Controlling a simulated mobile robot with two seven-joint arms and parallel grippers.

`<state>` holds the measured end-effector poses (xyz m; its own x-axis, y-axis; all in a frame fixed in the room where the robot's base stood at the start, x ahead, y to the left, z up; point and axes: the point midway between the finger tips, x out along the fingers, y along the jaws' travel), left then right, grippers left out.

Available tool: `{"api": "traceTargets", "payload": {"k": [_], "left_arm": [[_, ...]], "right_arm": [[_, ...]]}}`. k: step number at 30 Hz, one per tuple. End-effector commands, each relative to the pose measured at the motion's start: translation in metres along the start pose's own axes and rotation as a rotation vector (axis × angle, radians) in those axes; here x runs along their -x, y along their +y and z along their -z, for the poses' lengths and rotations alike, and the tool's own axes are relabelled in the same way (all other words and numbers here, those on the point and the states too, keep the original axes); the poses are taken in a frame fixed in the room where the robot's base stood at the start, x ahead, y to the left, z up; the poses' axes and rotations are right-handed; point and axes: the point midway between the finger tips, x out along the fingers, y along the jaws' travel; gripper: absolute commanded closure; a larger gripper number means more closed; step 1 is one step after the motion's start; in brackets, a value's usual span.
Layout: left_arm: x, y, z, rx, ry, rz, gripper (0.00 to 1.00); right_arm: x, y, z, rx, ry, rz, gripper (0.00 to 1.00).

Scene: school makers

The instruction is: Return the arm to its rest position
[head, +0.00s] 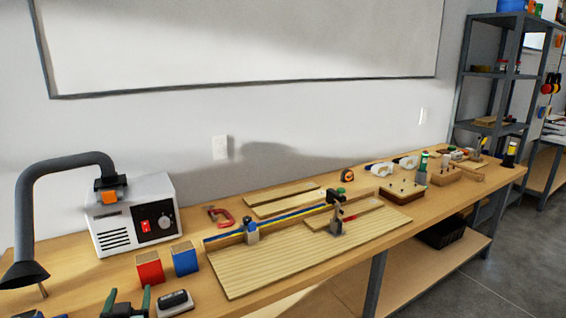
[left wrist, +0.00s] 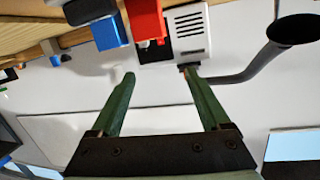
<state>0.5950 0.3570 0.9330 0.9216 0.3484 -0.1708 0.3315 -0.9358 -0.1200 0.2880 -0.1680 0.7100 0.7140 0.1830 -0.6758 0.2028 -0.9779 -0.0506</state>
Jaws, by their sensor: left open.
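My left gripper (head: 129,293) shows at the bottom left of the head view, in front of the workbench's near edge. Its two green fingers are apart, with nothing between them. In the left wrist view, which is upside down, the open fingers (left wrist: 158,74) point toward the bench items, with the wall behind. The rest of my left arm is out of the head view. My right gripper is in neither view.
The workbench (head: 290,292) carries a fume extractor (head: 133,222) with a hose, a red block (head: 149,268), a blue block (head: 184,259), a black-and-grey item (head: 175,302) and a wooden board (head: 300,258). Shelves (head: 490,75) stand at right.

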Motion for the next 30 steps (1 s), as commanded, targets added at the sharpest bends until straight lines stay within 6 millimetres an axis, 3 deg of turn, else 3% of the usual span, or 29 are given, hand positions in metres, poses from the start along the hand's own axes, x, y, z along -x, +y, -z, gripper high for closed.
{"api": "traceTargets", "payload": {"k": [1, 5, 9, 15, 18, 21, 30], "left_arm": [[0.016, 0.009, -0.026, -0.026, -0.041, -0.040, 0.20], [0.066, 0.035, -0.092, -0.079, -0.146, -0.159, 0.20], [0.138, 0.061, -0.158, -0.111, -0.272, -0.301, 0.20], [0.246, 0.086, -0.223, -0.112, -0.438, -0.475, 0.20], [0.284, 0.093, -0.239, -0.102, -0.493, -0.530, 0.20], [0.307, 0.097, -0.246, -0.093, -0.523, -0.561, 0.20], [0.316, 0.098, -0.249, -0.088, -0.536, -0.573, 0.20]], "right_arm": [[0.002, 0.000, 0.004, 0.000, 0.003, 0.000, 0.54], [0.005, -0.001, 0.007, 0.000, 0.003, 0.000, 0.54], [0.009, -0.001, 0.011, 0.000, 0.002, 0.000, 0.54], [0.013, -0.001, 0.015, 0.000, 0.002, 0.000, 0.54], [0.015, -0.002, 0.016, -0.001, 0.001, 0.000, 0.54], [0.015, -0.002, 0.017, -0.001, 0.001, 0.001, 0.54], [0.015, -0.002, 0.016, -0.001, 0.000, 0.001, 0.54]]}}
